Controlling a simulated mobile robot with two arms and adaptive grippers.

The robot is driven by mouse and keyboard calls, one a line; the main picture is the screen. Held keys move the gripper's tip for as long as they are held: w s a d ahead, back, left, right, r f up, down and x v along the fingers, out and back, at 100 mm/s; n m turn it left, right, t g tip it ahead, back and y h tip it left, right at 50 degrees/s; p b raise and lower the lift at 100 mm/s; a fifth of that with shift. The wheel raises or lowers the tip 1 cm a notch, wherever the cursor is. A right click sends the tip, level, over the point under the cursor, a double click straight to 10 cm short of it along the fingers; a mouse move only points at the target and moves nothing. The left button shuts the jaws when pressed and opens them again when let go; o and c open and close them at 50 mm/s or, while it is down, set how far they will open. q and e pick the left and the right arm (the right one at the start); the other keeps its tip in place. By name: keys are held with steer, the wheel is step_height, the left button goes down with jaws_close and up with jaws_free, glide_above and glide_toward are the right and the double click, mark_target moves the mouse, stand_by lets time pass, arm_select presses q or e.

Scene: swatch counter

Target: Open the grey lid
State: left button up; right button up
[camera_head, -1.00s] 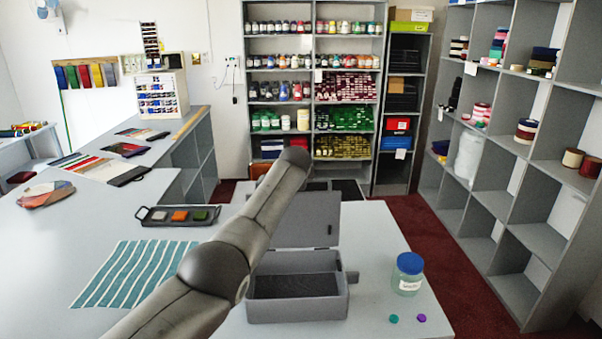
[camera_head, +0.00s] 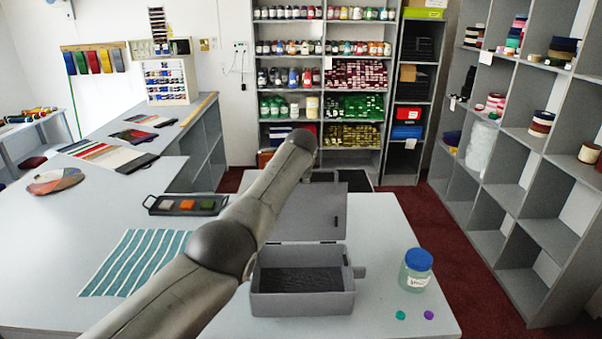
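The grey box (camera_head: 302,302) stands on the near grey counter, right of the middle. Its grey lid (camera_head: 312,213) is open, raised at the back edge and leaning away from me, so the dark inside of the box shows. A small grey tab sticks out at the box's right side. My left arm crosses from the bottom left to the upper middle and covers the left part of the lid and the box's back left corner. Neither of my grippers can be made out; the far end of the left arm is hidden behind its own links.
A jar with a blue cap (camera_head: 416,270) stands right of the box, with a teal disc (camera_head: 400,315) and a purple disc (camera_head: 429,315) before it. A striped cloth (camera_head: 137,262) and a black tray (camera_head: 186,205) lie left. The counter's right front is mostly clear.

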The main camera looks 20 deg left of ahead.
arm_select(q)
steer(key=shift+f, duration=0.15)
arm_select(e)
steer(key=shift+w+d, duration=0.1)
steer(key=shift+d, duration=0.05)
arm_select(q)
steer(key=shift+s, duration=0.1)
steer(key=shift+s+d+r, duration=0.15)
steer(key=shift+s+r, duration=0.15)
steer(key=shift+r, duration=0.15)
steer(key=v, duration=1.1)
arm_select(e)
steer(key=shift+w, duration=0.15)
